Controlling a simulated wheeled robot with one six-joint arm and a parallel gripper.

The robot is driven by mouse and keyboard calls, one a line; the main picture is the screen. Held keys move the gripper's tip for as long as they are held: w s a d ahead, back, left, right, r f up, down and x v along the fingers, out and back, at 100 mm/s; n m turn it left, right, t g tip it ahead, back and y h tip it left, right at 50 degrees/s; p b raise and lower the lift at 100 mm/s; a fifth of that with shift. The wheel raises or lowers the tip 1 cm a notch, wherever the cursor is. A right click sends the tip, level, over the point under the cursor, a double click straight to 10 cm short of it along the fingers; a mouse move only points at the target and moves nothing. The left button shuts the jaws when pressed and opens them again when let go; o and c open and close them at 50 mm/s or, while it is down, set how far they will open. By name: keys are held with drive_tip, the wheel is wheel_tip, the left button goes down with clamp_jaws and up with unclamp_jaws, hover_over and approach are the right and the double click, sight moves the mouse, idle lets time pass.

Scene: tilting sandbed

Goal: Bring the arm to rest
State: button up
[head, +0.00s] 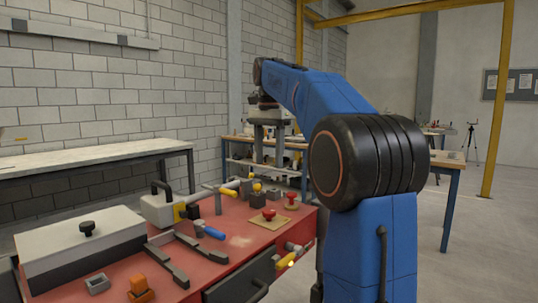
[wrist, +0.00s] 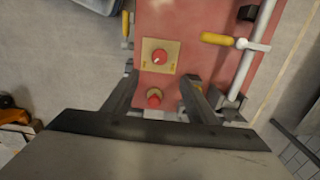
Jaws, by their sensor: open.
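My blue arm (head: 335,95) is raised on the right of the head view and bends over toward the far end of the red bench. My gripper (head: 269,160) hangs pointing down there, above the bench top. In the wrist view my gripper (wrist: 157,85) has its two dark fingers spread apart. Nothing is held between them. Below, between and just beyond the fingers, are a red knob on a yellow plate (wrist: 159,57) and a second red knob (wrist: 154,97).
The red bench (head: 240,225) carries a pale box with a black knob (head: 80,245), a blue-handled tool (head: 209,230), an orange block (head: 139,288) and a red knob on a plate (head: 269,214). A pale-topped table (head: 90,154) stands by the wall. Floor at the right is clear.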

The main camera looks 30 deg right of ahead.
drive_tip(key=shift+r, duration=0.4)
drive_tip(key=s+a+f+n+t, duration=0.1)
drive_tip(key=s+a+f+n, duration=0.4)
drive_tip(key=s, duration=0.3)
drive_tip(key=s+a+f+n+t, duration=0.1)
drive_tip(key=s+a+f+n, duration=0.1)
drive_tip(key=s+a+f, duration=0.4)
drive_tip(key=s+a+f+n+t, duration=0.1)
drive_tip(key=s+a+f+n, duration=0.1)
drive_tip(key=s+f, duration=0.6)
drive_tip(key=s+a+f+n+t, duration=0.1)
drive_tip(key=s+a+f+n, duration=0.1)
drive_tip(key=s+f+n, duration=0.3)
drive_tip(key=s+f, duration=0.4)
drive_tip(key=f, duration=0.4)
drive_tip(key=shift+a+f+t, duration=0.3)
drive_tip(key=shift+f+t, duration=0.05)
drive_tip(key=shift+t, duration=0.05)
